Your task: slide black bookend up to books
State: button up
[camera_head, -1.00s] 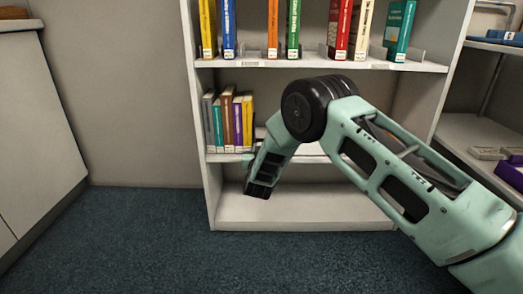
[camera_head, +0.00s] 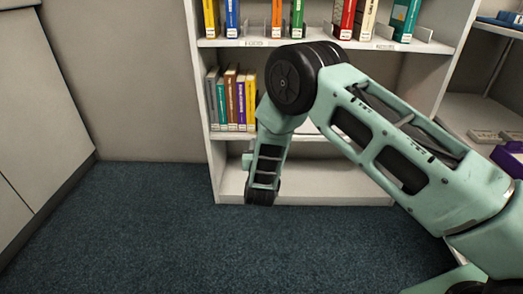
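A row of several books (camera_head: 231,100) stands upright on the middle shelf (camera_head: 226,136), at its left end against the bookcase's side. They are grey, teal, brown, purple and yellow. My arm's elbow and forearm cross in front of the shelf just right of the books. I cannot make out the black bookend; that part of the shelf is largely covered by my arm. My gripper's fingers do not show; my wrist end hangs in front of the bottom shelf, below and right of the books.
The upper shelf (camera_head: 310,44) holds upright coloured books with grey bookends. The bottom shelf (camera_head: 330,185) looks empty. A pale cabinet (camera_head: 40,110) stands at the left, and another shelf unit with a purple bin (camera_head: 510,158) at the right. The dark carpet (camera_head: 170,240) in front is clear.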

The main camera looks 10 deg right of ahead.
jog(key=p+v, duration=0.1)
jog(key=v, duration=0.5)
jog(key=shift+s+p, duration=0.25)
jog(key=shift+p, duration=0.1)
